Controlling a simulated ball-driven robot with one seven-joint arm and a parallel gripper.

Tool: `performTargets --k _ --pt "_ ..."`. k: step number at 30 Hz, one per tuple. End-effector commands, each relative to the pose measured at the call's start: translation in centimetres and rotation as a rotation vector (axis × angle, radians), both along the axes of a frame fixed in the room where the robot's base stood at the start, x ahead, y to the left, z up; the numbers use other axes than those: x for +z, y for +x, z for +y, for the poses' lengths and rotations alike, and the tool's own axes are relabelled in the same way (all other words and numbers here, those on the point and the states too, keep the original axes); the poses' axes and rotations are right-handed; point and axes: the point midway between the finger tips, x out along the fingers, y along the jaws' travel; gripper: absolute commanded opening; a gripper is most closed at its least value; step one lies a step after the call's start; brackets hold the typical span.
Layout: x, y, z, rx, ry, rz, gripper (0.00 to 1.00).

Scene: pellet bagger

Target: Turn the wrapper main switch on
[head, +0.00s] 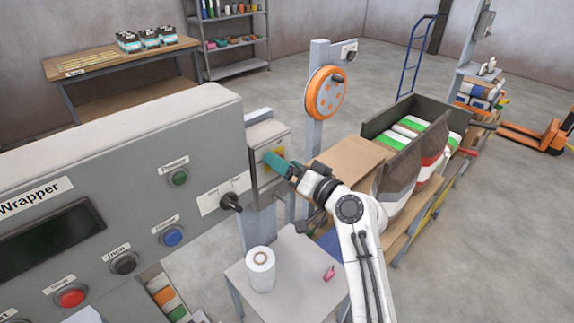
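The wrapper panel (128,160) is a large grey cabinet at the left, labelled "Wrapper". A smaller grey box (268,132) is beside its right end, with a yellow plate (281,152) on its face that looks like the main switch's plate. My gripper (272,160), with teal fingers, is at this plate and covers its middle. Any switch handle there is hidden behind the fingers, so I cannot tell its position or whether it is gripped. A black selector knob (231,202) sits on a white plate on the panel, left of my gripper.
The panel also has a green button (179,178), a blue button (172,236), a black button (124,263), a red button (71,297) and a dark display (50,240). Below my arm a small table (300,262) holds a white roll (260,270) and a pink object (329,273).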

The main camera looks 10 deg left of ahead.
Motion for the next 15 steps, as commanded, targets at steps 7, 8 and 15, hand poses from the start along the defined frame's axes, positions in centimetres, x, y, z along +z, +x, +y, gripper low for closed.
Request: performTargets --k 7,8,15 --pt "0.03 0.08 -0.14 -0.001 0.143 0.185 0.59" --pt "0.03 0.08 -0.14 -0.001 0.161 0.208 0.59" --pt "-0.08 0.13 -0.19 -0.002 0.298 0.385 0.59"
